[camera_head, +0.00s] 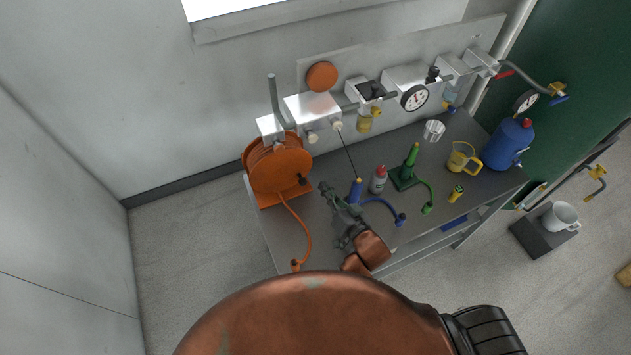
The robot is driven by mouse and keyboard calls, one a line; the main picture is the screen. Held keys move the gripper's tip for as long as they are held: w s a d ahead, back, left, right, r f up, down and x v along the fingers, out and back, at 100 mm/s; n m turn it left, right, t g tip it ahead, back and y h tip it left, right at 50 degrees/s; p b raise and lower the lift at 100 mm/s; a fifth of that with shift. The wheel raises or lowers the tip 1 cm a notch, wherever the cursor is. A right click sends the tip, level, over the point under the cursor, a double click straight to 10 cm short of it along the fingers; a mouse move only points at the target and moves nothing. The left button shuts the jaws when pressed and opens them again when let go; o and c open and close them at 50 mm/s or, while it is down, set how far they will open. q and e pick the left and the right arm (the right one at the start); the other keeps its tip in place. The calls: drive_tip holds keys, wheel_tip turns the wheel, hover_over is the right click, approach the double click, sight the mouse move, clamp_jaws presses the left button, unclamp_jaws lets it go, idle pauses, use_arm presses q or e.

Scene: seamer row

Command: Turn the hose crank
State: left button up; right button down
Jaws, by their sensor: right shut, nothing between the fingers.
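An orange hose reel (280,166) stands at the left end of the grey workbench (335,165). A small dark crank handle (303,179) sticks out from the right side of the reel's face. My right gripper (325,190) is shut and empty, just right of the crank handle. A small gap seems to show between them, but I cannot tell the depth. My left gripper is not in view.
A yellow jug (462,158) and a blue can (507,146) are farther right. Gauges and valves line the wall. The floor (190,255) left of the bench is clear.

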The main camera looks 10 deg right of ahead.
drive_tip(key=w+a+f, duration=0.3)
drive_tip(key=w+f, duration=0.2)
drive_tip(key=w, duration=0.2)
drive_tip(key=shift+a, duration=0.4)
drive_tip(key=shift+f, duration=0.1)
drive_tip(key=shift+f+m+p, duration=0.15)
drive_tip(key=shift+m+p, duration=0.2)
drive_tip(key=shift+m, duration=0.05)
